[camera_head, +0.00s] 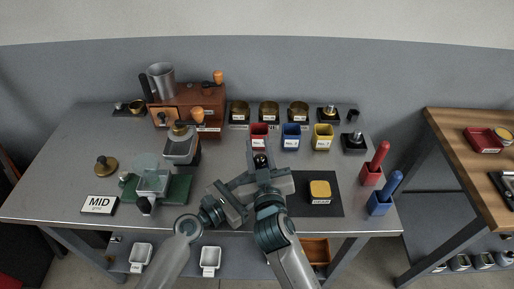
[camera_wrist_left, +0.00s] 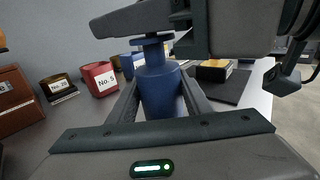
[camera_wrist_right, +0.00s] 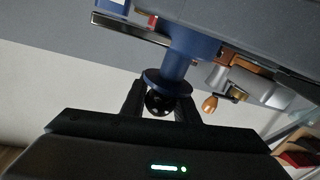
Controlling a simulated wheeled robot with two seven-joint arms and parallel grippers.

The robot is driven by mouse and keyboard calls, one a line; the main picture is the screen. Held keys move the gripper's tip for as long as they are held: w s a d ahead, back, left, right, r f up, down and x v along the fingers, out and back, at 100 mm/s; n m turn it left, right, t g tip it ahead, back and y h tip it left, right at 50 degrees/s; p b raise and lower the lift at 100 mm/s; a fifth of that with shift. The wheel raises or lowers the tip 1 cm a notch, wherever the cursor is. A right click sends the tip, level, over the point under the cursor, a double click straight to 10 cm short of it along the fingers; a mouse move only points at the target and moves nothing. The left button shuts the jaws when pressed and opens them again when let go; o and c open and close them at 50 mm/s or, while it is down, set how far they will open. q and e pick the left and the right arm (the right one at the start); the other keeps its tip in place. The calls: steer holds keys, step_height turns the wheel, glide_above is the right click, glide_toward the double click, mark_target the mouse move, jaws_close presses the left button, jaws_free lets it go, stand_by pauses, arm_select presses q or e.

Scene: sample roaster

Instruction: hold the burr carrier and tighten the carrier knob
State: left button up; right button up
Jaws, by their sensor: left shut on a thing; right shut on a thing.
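The blue burr carrier (camera_wrist_left: 160,85) stands upright between the fingers of my left gripper (camera_wrist_left: 159,92) in the left wrist view. That gripper is shut around its body. The black ball-shaped carrier knob (camera_wrist_right: 159,104) sits at the carrier's flanged end in the right wrist view, between the fingers of my right gripper (camera_wrist_right: 160,96), which is shut on it. In the head view my right gripper (camera_head: 261,161) is above the table's front middle, with my left arm close beside it. My grippers hide most of the carrier there.
A red cup (camera_head: 259,130), a blue cup (camera_head: 291,131) and a yellow cup (camera_head: 323,131) stand just behind my grippers. A black mat (camera_head: 332,207) with a yellow-topped piece (camera_head: 319,188) lies to the right. The brown roaster (camera_head: 190,97) stands at the back left.

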steer(key=shift+r, duration=0.1)
stand_by(0.3)
steer(key=o, duration=1.1)
steer(key=shift+c, duration=0.2)
steer(key=s+d, duration=0.1)
steer(key=s, duration=1.1)
steer(key=shift+d, duration=0.35)
